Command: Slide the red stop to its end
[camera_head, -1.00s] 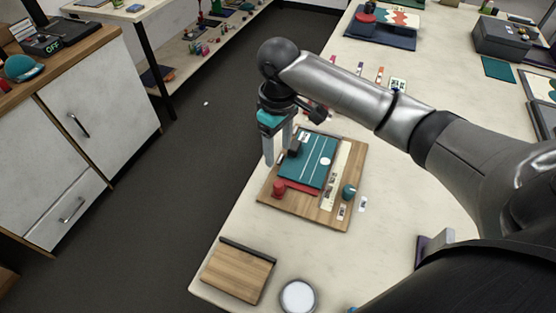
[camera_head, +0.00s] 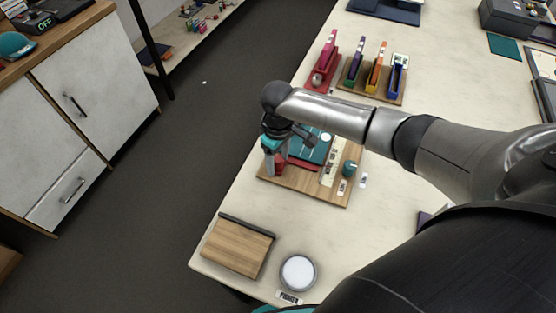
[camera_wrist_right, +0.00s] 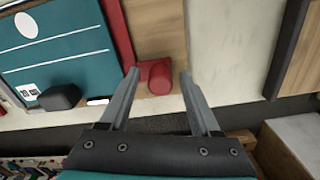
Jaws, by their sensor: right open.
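The red stop (camera_head: 280,165) is a short upright knob at the near left of a wooden board (camera_head: 305,186), at the end of a red strip along the teal panel (camera_head: 314,150). It also shows in the right wrist view as a red cylinder (camera_wrist_right: 157,76). My right gripper (camera_head: 274,173) is open. In the right wrist view its two fingertips (camera_wrist_right: 158,74) stand on either side of the red stop, with gaps visible. In the head view the gripper partly hides the stop. My left gripper is not in view.
A teal knob (camera_head: 349,170) stands on the board's right side. A black block (camera_wrist_right: 60,96) sits at the panel's edge. A wooden tray (camera_head: 237,248) and a round white dish (camera_head: 298,273) are nearer. Coloured holders (camera_head: 375,72) stand beyond the board.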

